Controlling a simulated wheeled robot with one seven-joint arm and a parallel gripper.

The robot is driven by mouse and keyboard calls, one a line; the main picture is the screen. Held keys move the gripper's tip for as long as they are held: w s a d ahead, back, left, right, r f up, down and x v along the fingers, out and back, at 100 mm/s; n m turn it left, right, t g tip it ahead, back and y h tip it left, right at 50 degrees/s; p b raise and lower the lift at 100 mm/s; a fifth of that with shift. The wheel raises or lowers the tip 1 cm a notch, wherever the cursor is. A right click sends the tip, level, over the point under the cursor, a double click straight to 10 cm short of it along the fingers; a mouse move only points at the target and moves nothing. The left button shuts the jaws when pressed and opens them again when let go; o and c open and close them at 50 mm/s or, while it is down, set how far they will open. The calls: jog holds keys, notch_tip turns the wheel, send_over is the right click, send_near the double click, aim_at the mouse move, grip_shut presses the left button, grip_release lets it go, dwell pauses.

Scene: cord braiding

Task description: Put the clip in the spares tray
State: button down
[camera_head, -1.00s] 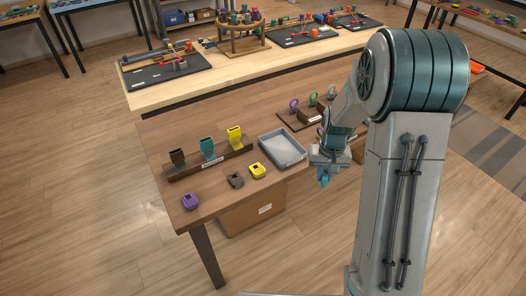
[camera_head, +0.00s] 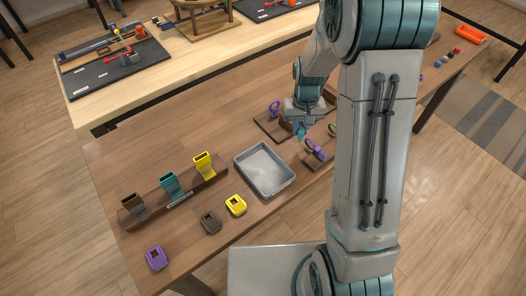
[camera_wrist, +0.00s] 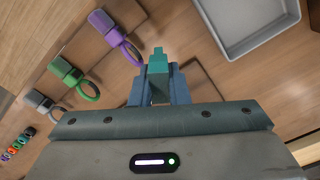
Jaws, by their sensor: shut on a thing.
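My gripper (camera_head: 300,128) hangs above the wooden table, to the right of and a little behind the grey tray. Its blue fingers (camera_wrist: 158,88) are shut on a small teal clip (camera_wrist: 158,62), whose stepped end sticks out past the fingertips. In the head view the clip is only a small teal patch (camera_head: 301,134). The shallow grey spares tray (camera_head: 264,168) looks empty and lies flat on the table. Its corner also shows at the upper right of the wrist view (camera_wrist: 250,25), apart from the clip.
A wooden rack (camera_head: 177,196) with brown, teal and yellow holders stands left of the tray. Purple (camera_head: 156,258), brown (camera_head: 211,221) and yellow (camera_head: 236,205) blocks lie in front. Purple (camera_wrist: 118,38), green (camera_wrist: 75,76) and grey ringed pieces lie near my gripper.

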jog(key=s+a+r+n+b, duration=0.1)
jog(key=s+a+r+n, duration=0.15)
jog(key=s+a, duration=0.5)
jog(key=s+a+r+n+b, duration=0.2)
jog(key=s+a+n, duration=0.25)
jog(key=s, duration=0.65)
jog(key=p, duration=0.1)
send_over(264, 171)
notch_tip(264, 171, down, 7)
jog(key=shift+f, duration=2.05)
jog(key=shift+f, duration=0.15)
jog(key=c, duration=1.4)
grip_release()
